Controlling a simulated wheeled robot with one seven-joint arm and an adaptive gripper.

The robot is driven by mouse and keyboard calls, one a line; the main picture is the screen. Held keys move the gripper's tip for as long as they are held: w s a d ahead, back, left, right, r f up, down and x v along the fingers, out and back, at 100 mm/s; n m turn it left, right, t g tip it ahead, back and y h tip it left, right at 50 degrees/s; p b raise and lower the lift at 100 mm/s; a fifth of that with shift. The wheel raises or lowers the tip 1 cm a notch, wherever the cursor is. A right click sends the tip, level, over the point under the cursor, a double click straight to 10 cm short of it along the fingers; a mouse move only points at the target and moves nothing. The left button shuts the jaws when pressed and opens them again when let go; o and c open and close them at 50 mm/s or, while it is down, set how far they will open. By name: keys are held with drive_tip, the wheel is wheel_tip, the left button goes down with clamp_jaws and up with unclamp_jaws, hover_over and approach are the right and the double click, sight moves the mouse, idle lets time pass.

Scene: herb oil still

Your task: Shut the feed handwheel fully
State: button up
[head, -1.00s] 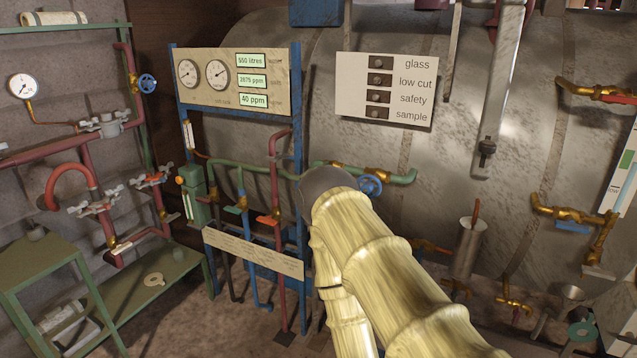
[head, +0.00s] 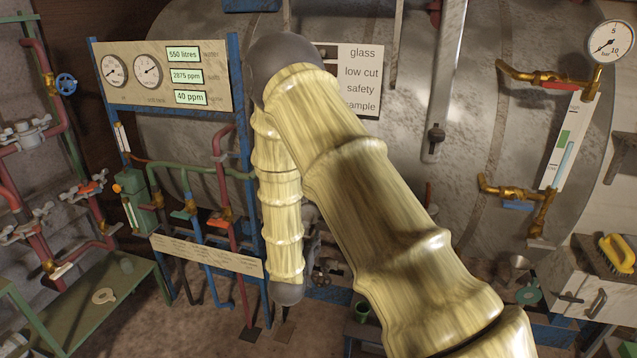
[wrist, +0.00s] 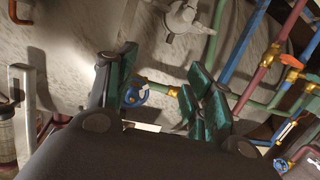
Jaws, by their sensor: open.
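A blue handwheel (wrist: 140,94) shows in the wrist view, beside a brass valve (wrist: 173,91) on a green pipe. It lies in the gap between the fingers of my gripper (wrist: 162,82), partly hidden by the left finger. My gripper is open, with dark green pads. I cannot tell how far off the wheel is, and I see no contact. In the head view my arm covers that wheel and most of the gripper. Another blue handwheel (head: 66,84) is on the red pipe at the left. No label shows which one is the feed handwheel.
The gauge panel (head: 160,77) and blue frame (head: 242,150) stand left of my arm, with upright pipes below. The large metal vessel (head: 480,90) fills the back. A low green bench (head: 110,310) stands at lower left. A grey valve (wrist: 182,18) sits above the fingers in the wrist view.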

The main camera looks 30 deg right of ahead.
drive_tip(key=w+d+r+m+h, duration=0.2)
drive_tip(key=w+d+r+h, duration=0.1)
drive_tip(key=r, duration=0.7)
drive_tip(key=p+x, duration=0.5)
drive_tip(key=x, duration=0.5)
drive_tip(key=shift+d+m, duration=0.3)
drive_tip(key=shift+d, duration=0.1)
drive_tip(key=shift+w, duration=0.15)
drive_tip(key=c, duration=1)
